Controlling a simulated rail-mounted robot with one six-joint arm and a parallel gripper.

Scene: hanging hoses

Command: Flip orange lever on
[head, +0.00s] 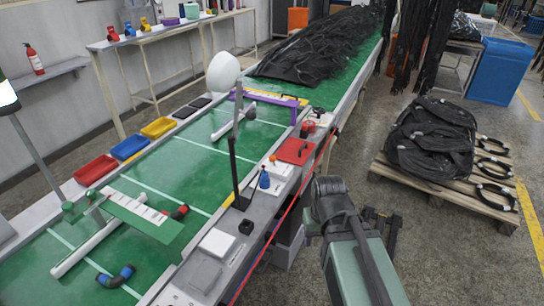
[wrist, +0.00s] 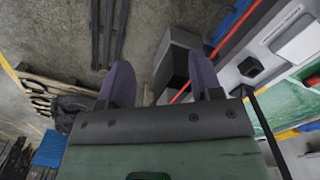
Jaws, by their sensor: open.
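In the head view a small orange-tipped lever (head: 272,158) stands on a light box on the grey ledge along the conveyor's right side. I cannot tell its on or off position at this size. A blue knob (head: 264,181) is just in front of it, and a red box (head: 295,151) is behind it to the right. My gripper (wrist: 159,60) is open and empty in the wrist view, with its two purple fingers apart over floor. The orange lever cannot be made out in the wrist view. My gripper's fingers are not clear in the head view.
A green conveyor (head: 190,150) runs along the ledge. A red cable (head: 290,205) follows the ledge's edge. A pallet with black hoses (head: 430,140) stands right, with open floor between.

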